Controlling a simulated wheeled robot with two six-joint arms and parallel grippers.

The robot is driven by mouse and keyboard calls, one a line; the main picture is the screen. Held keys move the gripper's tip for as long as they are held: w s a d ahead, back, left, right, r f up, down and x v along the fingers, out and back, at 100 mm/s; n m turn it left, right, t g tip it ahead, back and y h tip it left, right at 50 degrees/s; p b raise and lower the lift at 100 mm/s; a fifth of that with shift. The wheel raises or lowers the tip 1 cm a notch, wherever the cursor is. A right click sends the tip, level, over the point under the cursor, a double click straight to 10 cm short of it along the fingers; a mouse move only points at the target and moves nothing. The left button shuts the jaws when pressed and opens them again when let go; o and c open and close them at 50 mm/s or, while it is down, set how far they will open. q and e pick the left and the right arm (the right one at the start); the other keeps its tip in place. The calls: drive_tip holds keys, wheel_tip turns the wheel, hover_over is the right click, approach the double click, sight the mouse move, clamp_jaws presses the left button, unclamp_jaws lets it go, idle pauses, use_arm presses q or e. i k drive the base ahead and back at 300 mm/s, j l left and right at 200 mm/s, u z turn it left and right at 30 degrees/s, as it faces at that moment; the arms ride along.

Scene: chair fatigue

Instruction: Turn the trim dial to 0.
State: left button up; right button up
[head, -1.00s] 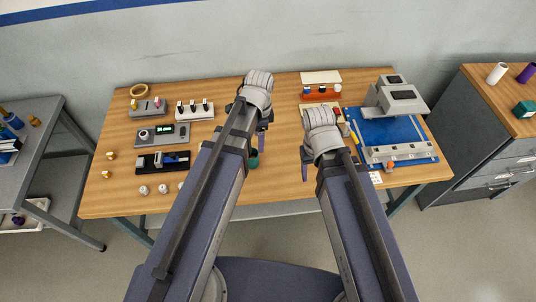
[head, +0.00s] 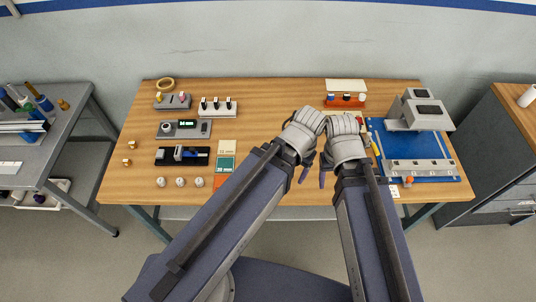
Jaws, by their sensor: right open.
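A grey box (head: 197,133) on the left half of the wooden table carries a round white-and-dark dial (head: 166,128) and a small lit green display (head: 187,124). It looks like the trim dial's unit, but its reading is too small to tell. My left gripper (head: 303,174) is over the middle of the table, well right of the dial; its jaw opening cannot be made out. My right gripper (head: 323,178) is right beside it, open, with a dark blue finger pointing down and nothing visible in it. Neither gripper touches the dial.
Around the box are a three-switch panel (head: 217,107), a unit with yellow and pink knobs (head: 173,101), a black slider unit (head: 182,157) and white knobs (head: 180,182). A blue mat with a grey machine (head: 420,112) stands right. The table between is mostly clear.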

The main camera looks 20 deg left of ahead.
sight(166, 127)
drive_tip(key=u, duration=1.55)
drive_tip(key=i+l+z, duration=0.25)
drive_tip(key=i, duration=0.15)
drive_tip(key=j, duration=0.1)
